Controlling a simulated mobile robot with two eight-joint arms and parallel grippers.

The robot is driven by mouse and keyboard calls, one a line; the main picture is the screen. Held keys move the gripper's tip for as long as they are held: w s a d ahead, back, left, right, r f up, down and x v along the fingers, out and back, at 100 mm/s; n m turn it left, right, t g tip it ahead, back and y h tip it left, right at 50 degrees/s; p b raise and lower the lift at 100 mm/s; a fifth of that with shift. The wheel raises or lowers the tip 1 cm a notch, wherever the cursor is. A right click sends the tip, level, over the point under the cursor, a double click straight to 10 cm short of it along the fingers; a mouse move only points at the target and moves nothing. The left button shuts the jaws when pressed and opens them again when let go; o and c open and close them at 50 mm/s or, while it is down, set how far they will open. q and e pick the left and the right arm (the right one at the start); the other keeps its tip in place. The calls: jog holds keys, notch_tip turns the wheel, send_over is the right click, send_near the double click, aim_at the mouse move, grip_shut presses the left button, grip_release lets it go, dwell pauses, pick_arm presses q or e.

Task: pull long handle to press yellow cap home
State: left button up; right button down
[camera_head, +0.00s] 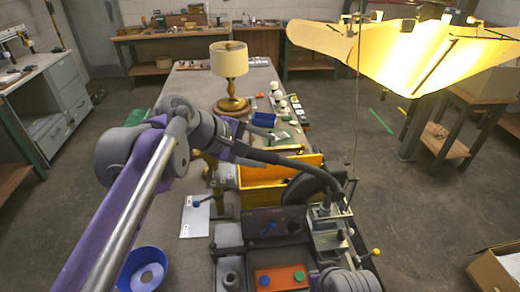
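My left arm comes in from the left and reaches over the bench to a metal press-like fixture (328,238) at the lower right. My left gripper (326,205) seems to be at the top of this fixture. Its fingers are small and dark, so I cannot tell whether they are open or shut. A thin rod with a yellow ball end (375,252) sticks out at the fixture's right; I cannot tell if it is the long handle. I cannot make out the yellow cap for certain. My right gripper is not clearly visible; a grey arm part shows at the bottom edge.
A yellow bin (257,197) and a dark control box (275,224) stand beside the fixture. An orange block with buttons (281,277), a blue bowl (143,270) and a lit lamp (229,62) are on the bench. A large glowing shade (330,44) hangs at upper right.

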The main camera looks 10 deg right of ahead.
pick_arm(q)
jog(key=shift+a, duration=0.1)
jog(key=v, duration=1)
jog(key=shift+s+a+r, duration=0.15)
jog(key=shift+s+a, duration=0.05)
jog(key=shift+a, duration=0.05)
